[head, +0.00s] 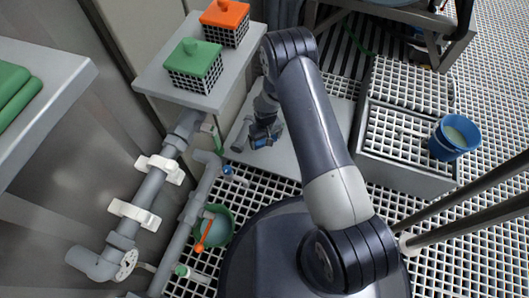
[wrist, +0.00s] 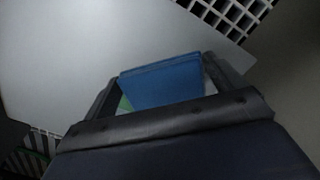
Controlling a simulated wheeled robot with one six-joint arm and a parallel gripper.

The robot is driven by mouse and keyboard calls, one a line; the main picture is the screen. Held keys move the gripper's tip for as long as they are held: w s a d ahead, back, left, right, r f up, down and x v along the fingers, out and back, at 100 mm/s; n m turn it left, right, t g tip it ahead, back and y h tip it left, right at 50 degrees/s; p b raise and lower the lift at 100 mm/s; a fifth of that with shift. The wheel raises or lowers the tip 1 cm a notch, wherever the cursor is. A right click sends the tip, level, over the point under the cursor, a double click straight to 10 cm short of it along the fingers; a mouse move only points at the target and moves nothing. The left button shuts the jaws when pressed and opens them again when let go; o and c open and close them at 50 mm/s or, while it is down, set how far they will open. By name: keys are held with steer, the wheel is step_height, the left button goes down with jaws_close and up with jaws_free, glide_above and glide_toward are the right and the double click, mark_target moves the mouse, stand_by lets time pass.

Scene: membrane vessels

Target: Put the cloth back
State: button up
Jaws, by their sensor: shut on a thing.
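My gripper (head: 263,136) is low over a pale grey surface, in front of the small grey stand, in the head view. In the wrist view its two fingers (wrist: 162,86) stand either side of a blue folded piece (wrist: 165,80), which looks like the cloth. They are shut on it. A sliver of green shows beside the blue piece's left edge; I cannot tell what it is. In the head view the blue piece is mostly hidden by the gripper.
The grey stand (head: 160,82) carries a green-lidded basket (head: 194,66) and an orange-lidded basket (head: 225,22). Grey pipes (head: 176,140) run at left. A green bucket (head: 216,226) stands on the grating. A blue bucket (head: 454,137) stands at right. Green folded items (head: 14,88) lie at far left.

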mark_target(266, 154)
step_height(266, 154, down, 9)
steer(key=b, duration=0.3)
steer(key=shift+r, duration=0.1)
steer(key=o, duration=0.5)
steer(key=shift+f+b, duration=0.2)
steer(key=shift+b, duration=0.15)
steer(key=shift+o, duration=0.9)
steer(key=shift+r, duration=0.2)
step_height(266, 154, up, 12)
steer(key=p, duration=0.5)
